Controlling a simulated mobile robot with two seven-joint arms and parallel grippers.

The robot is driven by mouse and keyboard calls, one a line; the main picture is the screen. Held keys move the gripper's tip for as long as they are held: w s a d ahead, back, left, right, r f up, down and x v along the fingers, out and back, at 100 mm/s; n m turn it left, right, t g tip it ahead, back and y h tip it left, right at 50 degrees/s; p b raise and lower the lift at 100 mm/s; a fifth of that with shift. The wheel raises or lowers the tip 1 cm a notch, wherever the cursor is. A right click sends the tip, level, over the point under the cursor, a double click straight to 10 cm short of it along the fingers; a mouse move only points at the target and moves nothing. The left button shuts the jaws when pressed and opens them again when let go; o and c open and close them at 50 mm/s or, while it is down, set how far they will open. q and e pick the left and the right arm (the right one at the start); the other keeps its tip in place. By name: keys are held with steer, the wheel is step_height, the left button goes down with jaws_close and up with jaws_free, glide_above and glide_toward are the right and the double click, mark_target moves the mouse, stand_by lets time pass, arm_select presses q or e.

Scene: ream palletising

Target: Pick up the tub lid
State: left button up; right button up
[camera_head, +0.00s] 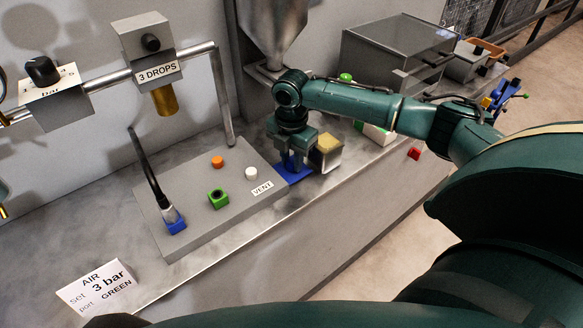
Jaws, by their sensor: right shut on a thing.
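My right gripper (293,160) points down at the right end of the grey port panel and is shut on a flat blue piece, which looks like the tub lid (297,178). The fingers partly cover the lid, and I cannot tell whether it touches the bench. Just right of the gripper is a small open tub (330,160) with yellowish contents, partly hidden by the gripper. My left gripper is not in view.
The grey port panel (190,220) has an orange, a green and a white port, and a blue plug with a black hose (147,170). A steel hopper (272,30) and a metal box (390,50) stand behind. A sign card (95,287) stands at the front left.

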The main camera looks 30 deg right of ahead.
steer(key=shift+c, duration=1)
steer(key=shift+r, duration=0.1)
